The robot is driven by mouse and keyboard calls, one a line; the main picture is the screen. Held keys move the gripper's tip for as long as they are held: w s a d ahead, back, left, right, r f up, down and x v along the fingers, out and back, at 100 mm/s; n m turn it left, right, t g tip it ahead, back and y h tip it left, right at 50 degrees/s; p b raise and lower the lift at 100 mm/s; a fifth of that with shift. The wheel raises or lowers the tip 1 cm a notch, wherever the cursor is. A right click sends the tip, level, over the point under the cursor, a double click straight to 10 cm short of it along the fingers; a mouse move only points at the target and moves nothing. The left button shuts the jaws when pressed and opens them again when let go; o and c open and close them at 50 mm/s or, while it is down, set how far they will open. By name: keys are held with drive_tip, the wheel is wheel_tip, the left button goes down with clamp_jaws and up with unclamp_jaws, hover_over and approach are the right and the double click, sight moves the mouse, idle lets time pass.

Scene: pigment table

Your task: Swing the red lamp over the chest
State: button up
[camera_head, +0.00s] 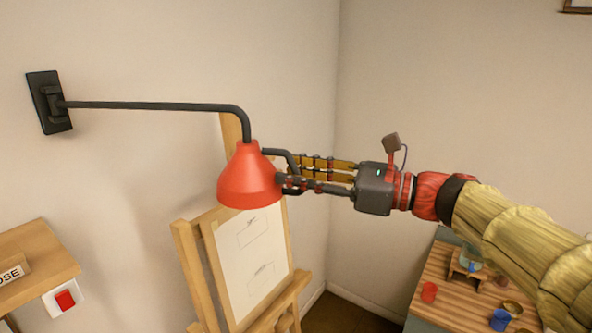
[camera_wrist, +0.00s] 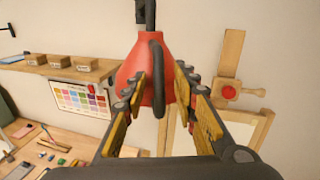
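The red lamp (camera_head: 249,181) hangs from a black arm (camera_head: 160,105) on a dark wall bracket (camera_head: 49,102), at the left of the head view. In the wrist view the red shade (camera_wrist: 133,66) is straight ahead, with a dark curved handle (camera_wrist: 158,75) on its near side. My gripper (camera_head: 287,170) is at the lamp's right side. Its fingers (camera_wrist: 161,86) are apart, one on each side of the handle, with gaps visible. A wooden-topped cabinet (camera_head: 440,262) stands at lower right; I cannot tell whether it is the chest.
A wooden easel (camera_head: 186,253) with a drawing sheet stands below and behind the lamp. A wooden shelf (camera_head: 35,252) and a red switch (camera_head: 65,300) are at lower left. Small cups and a stand sit on the cabinet. Open air lies between the easel and the cabinet.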

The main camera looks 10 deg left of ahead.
drive_tip(key=shift+a, duration=0.1)
drive_tip(key=shift+c, duration=1.1)
clamp_jaws()
